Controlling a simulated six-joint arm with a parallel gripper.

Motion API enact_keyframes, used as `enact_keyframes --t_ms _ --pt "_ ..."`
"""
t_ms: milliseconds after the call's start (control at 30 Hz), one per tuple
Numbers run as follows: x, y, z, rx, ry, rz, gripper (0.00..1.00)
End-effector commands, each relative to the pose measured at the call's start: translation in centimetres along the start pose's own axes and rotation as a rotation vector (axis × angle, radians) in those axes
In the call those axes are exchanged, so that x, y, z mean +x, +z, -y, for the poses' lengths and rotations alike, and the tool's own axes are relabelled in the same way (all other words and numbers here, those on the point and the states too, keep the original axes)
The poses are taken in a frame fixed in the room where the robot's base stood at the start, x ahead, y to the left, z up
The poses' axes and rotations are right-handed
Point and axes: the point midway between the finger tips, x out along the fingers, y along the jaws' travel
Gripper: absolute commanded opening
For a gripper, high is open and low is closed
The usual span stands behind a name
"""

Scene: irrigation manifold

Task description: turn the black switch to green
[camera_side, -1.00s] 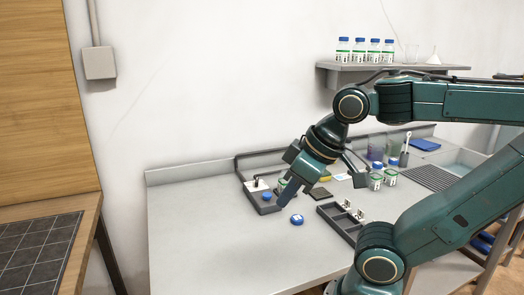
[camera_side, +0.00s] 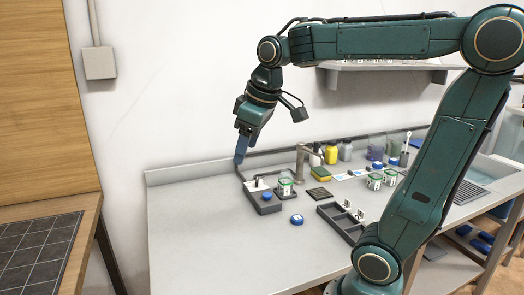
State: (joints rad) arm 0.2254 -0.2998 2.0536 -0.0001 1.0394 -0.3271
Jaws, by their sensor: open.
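A small dark part stands on the white plate. It may be the black switch, but it is too small to tell, and I cannot make out a green mark for it. The gripper is apart from all of these.
A blue cap (camera_side: 297,219) lies in front. A dark divided tray (camera_side: 340,222) is to the right. The counter's left part (camera_side: 190,240) is clear. A shelf (camera_side: 385,67) hangs behind my arm.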

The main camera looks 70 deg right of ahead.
Motion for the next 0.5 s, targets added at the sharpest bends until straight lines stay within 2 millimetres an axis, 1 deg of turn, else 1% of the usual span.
enact_keyframes --t_ms 33,200,367,500 --pt "0.4 -0.9 -1.1 -0.004 0.002 0.018 0.6" --pt "1.4 -3.7 -4.5 -0.037 0.004 0.063 0.6" --pt "2.9 -5.8 -8.1 -0.067 0.0 0.106 0.6" --pt "4.5 -7.2 -11.5 -0.093 -0.008 0.141 0.6"
